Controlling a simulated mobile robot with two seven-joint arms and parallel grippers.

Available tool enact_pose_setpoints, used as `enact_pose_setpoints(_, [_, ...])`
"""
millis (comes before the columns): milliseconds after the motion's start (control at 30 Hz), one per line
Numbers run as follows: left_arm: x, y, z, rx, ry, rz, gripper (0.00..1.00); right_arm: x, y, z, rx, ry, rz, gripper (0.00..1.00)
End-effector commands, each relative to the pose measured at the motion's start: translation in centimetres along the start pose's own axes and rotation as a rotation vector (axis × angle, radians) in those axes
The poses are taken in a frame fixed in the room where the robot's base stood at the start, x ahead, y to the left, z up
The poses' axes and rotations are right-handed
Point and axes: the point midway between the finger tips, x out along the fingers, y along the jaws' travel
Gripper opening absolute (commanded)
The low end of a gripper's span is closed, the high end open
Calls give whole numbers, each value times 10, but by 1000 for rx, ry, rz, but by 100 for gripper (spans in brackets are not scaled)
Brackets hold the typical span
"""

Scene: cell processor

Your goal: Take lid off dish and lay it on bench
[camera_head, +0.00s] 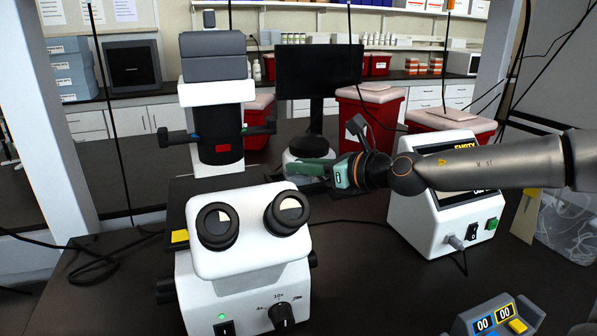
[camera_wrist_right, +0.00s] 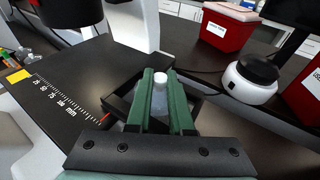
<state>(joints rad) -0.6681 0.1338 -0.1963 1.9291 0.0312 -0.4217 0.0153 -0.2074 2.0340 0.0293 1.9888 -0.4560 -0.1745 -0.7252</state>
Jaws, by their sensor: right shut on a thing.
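My right gripper (camera_head: 318,168) comes in from the right behind the microscope eyepieces, its green fingers pointing left. In the right wrist view its two green fingers (camera_wrist_right: 160,100) are closed around a small, pale, translucent thing with a white top (camera_wrist_right: 160,78). I cannot tell whether this is the dish's lid. It sits over a black square holder (camera_wrist_right: 122,104) at the edge of the microscope's black stage (camera_wrist_right: 62,85). I cannot make out a separate dish; the fingers cover part of the holder. My left gripper is not in view.
The white microscope (camera_head: 245,262) stands in front of my gripper. A white instrument (camera_head: 425,222) is at right, below my arm. A round white device with a black top (camera_wrist_right: 252,76) and a red bin (camera_wrist_right: 228,26) stand beyond the fingers. Dark bench between is clear.

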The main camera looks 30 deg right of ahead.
Motion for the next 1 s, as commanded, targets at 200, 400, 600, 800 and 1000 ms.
enact_pose_setpoints(200, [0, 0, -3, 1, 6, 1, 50, 0, 0, 0, 0, 0, 0, 0])
enact_pose_setpoints(400, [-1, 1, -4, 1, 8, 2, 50, 0, 0, 0, 0, 1, 0, 0])
enact_pose_setpoints(600, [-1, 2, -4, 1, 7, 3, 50, 0, 0, 1, 0, 0, 0, 0])
enact_pose_setpoints(800, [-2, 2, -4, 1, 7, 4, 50, -1, 0, 6, -1, 0, 0, 0])
enact_pose_setpoints(1000, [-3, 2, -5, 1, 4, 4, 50, -2, 0, 11, -1, -1, -1, 0])
